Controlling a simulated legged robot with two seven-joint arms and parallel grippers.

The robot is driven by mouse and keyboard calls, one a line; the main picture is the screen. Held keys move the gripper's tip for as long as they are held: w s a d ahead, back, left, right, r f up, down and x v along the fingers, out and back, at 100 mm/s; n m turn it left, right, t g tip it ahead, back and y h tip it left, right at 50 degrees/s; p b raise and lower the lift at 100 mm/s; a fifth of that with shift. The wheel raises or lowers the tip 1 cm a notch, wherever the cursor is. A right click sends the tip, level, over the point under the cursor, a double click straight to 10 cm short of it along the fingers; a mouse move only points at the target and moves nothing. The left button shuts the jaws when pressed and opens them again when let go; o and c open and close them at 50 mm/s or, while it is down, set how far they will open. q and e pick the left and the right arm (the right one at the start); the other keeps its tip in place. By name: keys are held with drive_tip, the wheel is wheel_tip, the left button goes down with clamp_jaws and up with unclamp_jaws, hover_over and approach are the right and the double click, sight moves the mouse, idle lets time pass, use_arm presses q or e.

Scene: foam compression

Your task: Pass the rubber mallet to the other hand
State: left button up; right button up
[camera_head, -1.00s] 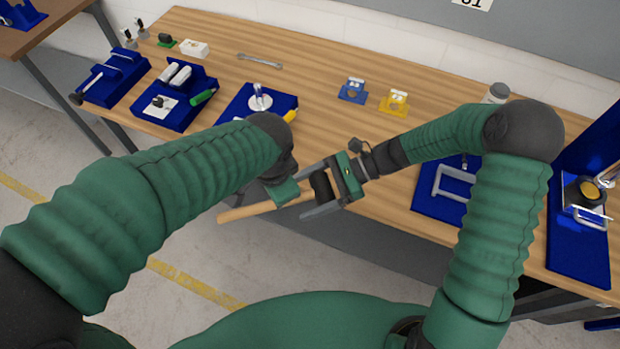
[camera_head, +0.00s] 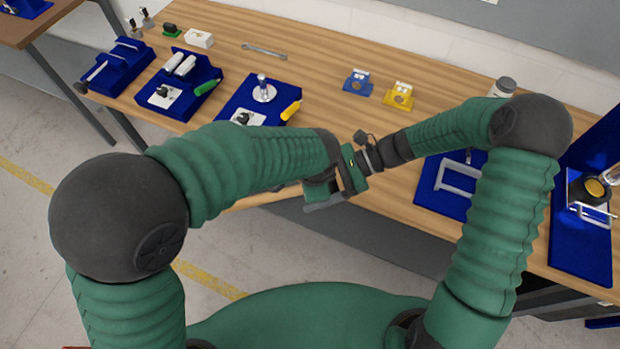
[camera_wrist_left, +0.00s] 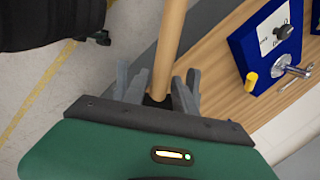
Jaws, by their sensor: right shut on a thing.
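The rubber mallet's pale wooden handle (camera_wrist_left: 168,40) shows in the left wrist view, running up from between grey fingers, with a dark part at its lower end. In the head view the mallet is mostly hidden behind my arms. My right gripper (camera_head: 322,192) is shut on the mallet, off the table's front edge, with its fingers towards the left. My left arm now reaches right up to it.
The wooden table (camera_head: 420,75) bears blue fixtures on its left, one with a yellow handle (camera_head: 291,109). A blue holder (camera_head: 357,83) and a yellow holder (camera_head: 399,95) stand further back. A grey frame (camera_head: 460,180) lies on a blue plate at right. Mid-table is clear.

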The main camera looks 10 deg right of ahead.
use_arm(q)
drive_tip(key=shift+a, duration=0.2)
drive_tip(key=shift+c, duration=0.4)
use_arm(e)
drive_tip(key=shift+a, duration=0.2)
use_arm(q)
drive_tip(key=shift+a, duration=0.1)
clamp_jaws()
use_arm(e)
drive_tip(key=shift+a, duration=0.1)
use_arm(q)
drive_tip(key=shift+d, duration=0.2)
use_arm(e)
drive_tip(key=shift+d, duration=0.2)
use_arm(q)
drive_tip(key=shift+a, duration=0.1)
use_arm(e)
drive_tip(key=shift+a, duration=0.15)
use_arm(q)
drive_tip(key=shift+w, duration=0.1)
use_arm(e)
drive_tip(key=o, duration=1.9)
